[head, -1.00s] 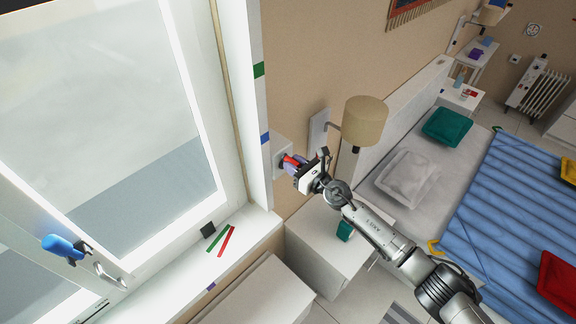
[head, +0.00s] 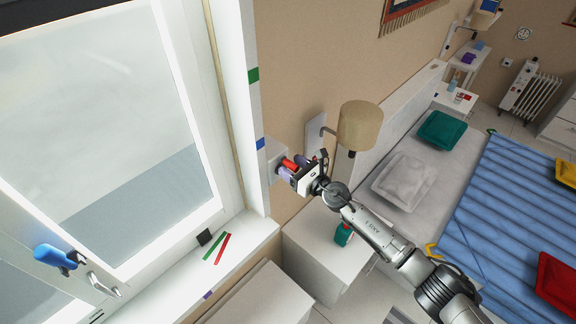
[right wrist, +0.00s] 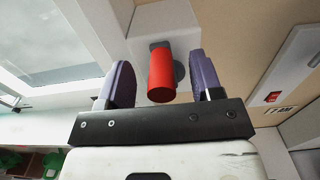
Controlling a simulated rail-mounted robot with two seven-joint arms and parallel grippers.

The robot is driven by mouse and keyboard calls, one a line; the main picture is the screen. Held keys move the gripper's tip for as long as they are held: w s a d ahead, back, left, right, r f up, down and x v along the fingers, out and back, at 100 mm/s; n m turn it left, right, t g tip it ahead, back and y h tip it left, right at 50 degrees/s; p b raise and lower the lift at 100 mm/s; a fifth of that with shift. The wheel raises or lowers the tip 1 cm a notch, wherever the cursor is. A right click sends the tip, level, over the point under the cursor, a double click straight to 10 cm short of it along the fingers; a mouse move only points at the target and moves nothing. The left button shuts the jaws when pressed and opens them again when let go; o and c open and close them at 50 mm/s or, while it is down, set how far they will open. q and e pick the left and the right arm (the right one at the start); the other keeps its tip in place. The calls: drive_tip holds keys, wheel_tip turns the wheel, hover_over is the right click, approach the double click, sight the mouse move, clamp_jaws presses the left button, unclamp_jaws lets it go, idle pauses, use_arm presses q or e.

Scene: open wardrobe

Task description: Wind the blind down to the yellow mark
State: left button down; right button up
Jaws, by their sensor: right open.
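The red crank handle (head: 289,163) sticks out from a pale box on the wall beside the window. My right gripper (head: 285,168) is around it. In the right wrist view the red handle (right wrist: 160,75) stands between the two purple fingers, with a gap on each side, so the gripper is open and not clamped on it. The window pane (head: 100,110) has a pale upper area and a darker grey-blue lower area; I cannot tell for sure which part is blind. A green mark (head: 253,75) and a blue mark (head: 260,143) show on the white frame edge. I see no yellow mark. My left gripper is out of view.
A wall lamp (head: 357,125) hangs close behind my right gripper. A white bedside cabinet (head: 310,250) stands below my forearm. The sill holds a green strip (head: 212,250) and a red strip (head: 223,248). A blue handle (head: 52,257) is at lower left.

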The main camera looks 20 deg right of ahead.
sight(297, 170)
drive_tip(key=shift+p+v, duration=0.65)
drive_tip(key=shift+v, duration=0.8)
drive_tip(key=shift+p+v, duration=0.3)
drive_tip(key=shift+v, duration=2.25)
